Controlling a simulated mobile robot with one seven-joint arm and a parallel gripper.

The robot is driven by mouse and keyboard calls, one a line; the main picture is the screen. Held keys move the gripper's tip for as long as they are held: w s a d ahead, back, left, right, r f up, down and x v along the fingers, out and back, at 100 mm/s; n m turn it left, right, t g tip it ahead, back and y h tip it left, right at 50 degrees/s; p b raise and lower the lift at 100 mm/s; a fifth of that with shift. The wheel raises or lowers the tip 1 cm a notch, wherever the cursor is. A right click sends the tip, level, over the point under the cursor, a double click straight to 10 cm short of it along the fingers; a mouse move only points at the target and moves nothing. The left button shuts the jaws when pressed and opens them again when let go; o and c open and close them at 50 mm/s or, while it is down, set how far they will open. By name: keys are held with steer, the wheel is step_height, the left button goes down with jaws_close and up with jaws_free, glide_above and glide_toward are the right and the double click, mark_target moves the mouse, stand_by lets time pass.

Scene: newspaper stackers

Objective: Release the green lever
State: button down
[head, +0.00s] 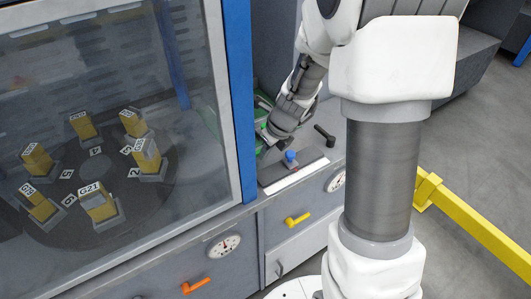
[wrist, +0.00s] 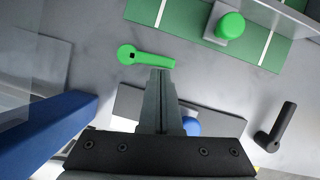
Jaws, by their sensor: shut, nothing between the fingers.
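The green lever (wrist: 145,57) lies on the grey panel in the wrist view, its round hub on the left and its handle pointing right. My gripper (wrist: 160,74) is shut and empty. Its fingertips appear right by the handle's right end, on the near side in the picture; I cannot tell if they touch it. In the head view my gripper (head: 268,135) is low over the panel beside the blue post, and I cannot make out the green lever there.
A black lever (wrist: 275,127) and a blue knob (wrist: 192,126), partly behind my fingers, are close by. A green knob (wrist: 231,25) stands on a green plate (wrist: 172,13). The glass cabinet's blue post (head: 238,90) is at left. Orange (head: 196,285) and yellow (head: 297,219) handles sit below.

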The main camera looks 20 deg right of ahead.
steer(key=n, duration=0.1)
steer(key=w+n+y, duration=0.1)
steer(key=n, duration=0.1)
steer(key=shift+w+g, duration=0.3)
steer(key=shift+g, duration=0.1)
steer(key=n, duration=0.1)
steer(key=w+n+p, duration=0.1)
steer(key=n+g, duration=0.1)
steer(key=shift+w+a+r+n+y+p, duration=0.1)
steer(key=shift+w+a+n+y+p, duration=0.2)
steer(key=shift+n+y, duration=0.1)
steer(key=n, duration=0.1)
steer(key=w+a+n+g+p, duration=0.1)
steer(key=n, duration=0.1)
steer(key=shift+w+n+p, duration=0.1)
steer(key=shift+n+p, duration=0.2)
steer(key=shift+w+a+n+g+p, duration=0.25)
steer(key=shift+a+n+g+p, duration=0.15)
steer(key=shift+n, duration=0.5)
steer(key=shift+w+a+n+g+p, duration=0.25)
steer(key=shift+n+g, duration=0.25)
steer(key=shift+n, duration=0.4)
steer(key=v, duration=1.7)
steer(key=shift+d+p, duration=0.25)
steer(key=shift+p, duration=0.2)
steer(key=shift+s, duration=0.2)
